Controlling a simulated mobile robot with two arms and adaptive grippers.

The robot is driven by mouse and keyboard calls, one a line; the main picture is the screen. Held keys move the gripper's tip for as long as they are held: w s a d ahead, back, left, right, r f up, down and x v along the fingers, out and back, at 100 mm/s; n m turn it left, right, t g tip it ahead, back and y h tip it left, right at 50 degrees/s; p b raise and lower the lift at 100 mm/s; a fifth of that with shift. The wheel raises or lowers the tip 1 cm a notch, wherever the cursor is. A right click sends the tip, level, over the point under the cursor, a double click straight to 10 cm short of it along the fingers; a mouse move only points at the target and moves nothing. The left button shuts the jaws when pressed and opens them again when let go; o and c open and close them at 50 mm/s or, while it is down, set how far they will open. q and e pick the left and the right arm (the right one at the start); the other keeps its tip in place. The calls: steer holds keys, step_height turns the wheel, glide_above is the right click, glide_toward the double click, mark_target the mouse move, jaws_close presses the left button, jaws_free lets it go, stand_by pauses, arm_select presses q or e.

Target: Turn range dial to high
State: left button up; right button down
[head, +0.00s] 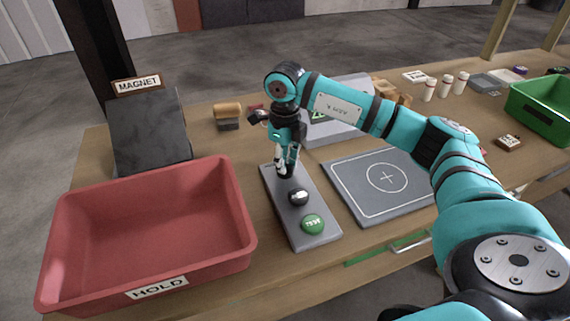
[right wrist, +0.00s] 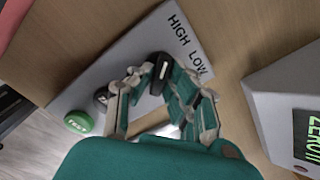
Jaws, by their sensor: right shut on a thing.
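The grey control panel (head: 313,237) lies on the bench, with a green TEST button (head: 312,224) at its near end and a black knob (head: 298,197) behind it. My right gripper (head: 286,168) points down at the panel's far end. In the right wrist view, the fingertips of my right gripper (right wrist: 160,82) are closed around a black dial (right wrist: 160,60) beside the printed words HIGH and LOW (right wrist: 187,43). A pale mark shows on the dial; which word it points at is not clear. My left gripper is out of view.
A red HOLD bin (head: 150,278) stands left of the panel. A grey plate with a cross (head: 350,190) lies to its right. A grey display unit (right wrist: 275,100) stands close behind the panel. A dark MAGNET board (head: 148,135) and green bin (head: 540,110) are farther off.

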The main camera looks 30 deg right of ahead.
steer(key=shift+n, duration=0.6)
steer(key=shift+r, duration=0.1)
steer(key=c, duration=1.3)
jaws_free()
step_height(320, 180, up, 12)
steer(key=shift+f, duration=0.1)
